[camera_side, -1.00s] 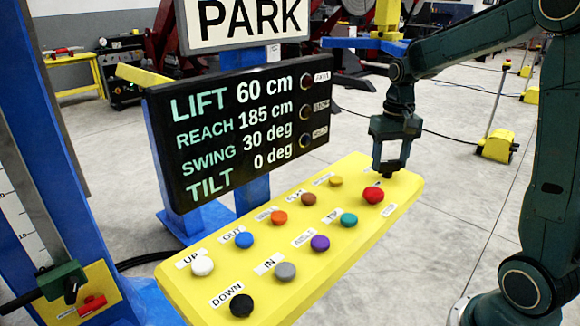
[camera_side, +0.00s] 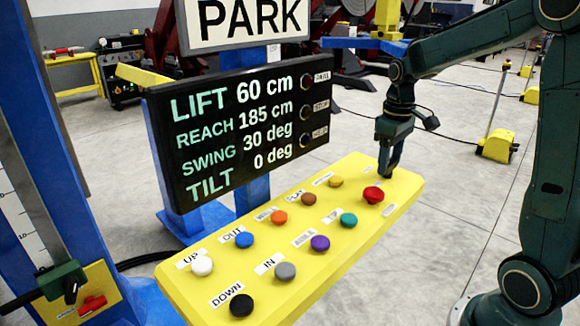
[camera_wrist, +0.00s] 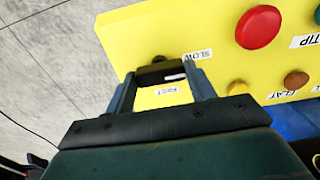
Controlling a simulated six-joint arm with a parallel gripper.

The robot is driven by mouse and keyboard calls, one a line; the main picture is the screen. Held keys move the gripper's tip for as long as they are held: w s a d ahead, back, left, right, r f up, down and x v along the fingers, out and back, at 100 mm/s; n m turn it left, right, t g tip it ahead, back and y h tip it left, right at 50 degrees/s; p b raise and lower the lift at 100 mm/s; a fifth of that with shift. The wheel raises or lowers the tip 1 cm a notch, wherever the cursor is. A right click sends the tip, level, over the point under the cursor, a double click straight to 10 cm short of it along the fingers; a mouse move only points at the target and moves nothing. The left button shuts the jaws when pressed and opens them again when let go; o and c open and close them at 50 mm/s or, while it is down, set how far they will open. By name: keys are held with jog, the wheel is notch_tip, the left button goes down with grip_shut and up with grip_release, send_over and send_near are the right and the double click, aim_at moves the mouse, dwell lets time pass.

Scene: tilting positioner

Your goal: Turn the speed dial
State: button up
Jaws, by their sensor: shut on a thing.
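The speed dial (camera_wrist: 158,75) is a dark piece between my fingertips in the wrist view, with a small white mark on it. Labels reading SLOW (camera_wrist: 197,55) and FAST (camera_wrist: 165,91) lie on the yellow panel beside it. My gripper (camera_side: 386,173) points down at the far right end of the yellow panel (camera_side: 345,262) in the side view.
A red button (camera_side: 373,195) stands close to my gripper. Several other coloured buttons, such as the teal one (camera_side: 348,220) and the yellow one (camera_side: 336,181), line the panel. A black display (camera_side: 240,130) stands behind, reading LIFT 60, REACH 185, SWING 30, TILT 0.

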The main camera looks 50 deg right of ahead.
aim_at(390, 161)
jog(key=o, duration=1)
jog(key=shift+r, duration=0.15)
notch_tip(390, 161, up, 14)
jog(key=shift+f, duration=0.2)
dwell(0.5)
jog(key=s+a+f+t, duration=0.2)
jog(key=s+a, duration=0.3)
jog(key=s+a+f+t, duration=0.1)
jog(key=s+a+f, duration=0.1)
jog(key=s+a, duration=0.3)
jog(key=s+a+f+t, duration=0.2)
jog(key=s+a, duration=0.3)
jog(key=a, duration=0.1)
jog(key=shift+s+a+f+t, duration=0.25)
jog(key=shift+s+f+t, duration=0.05)
jog(key=shift+s+f, duration=0.05)
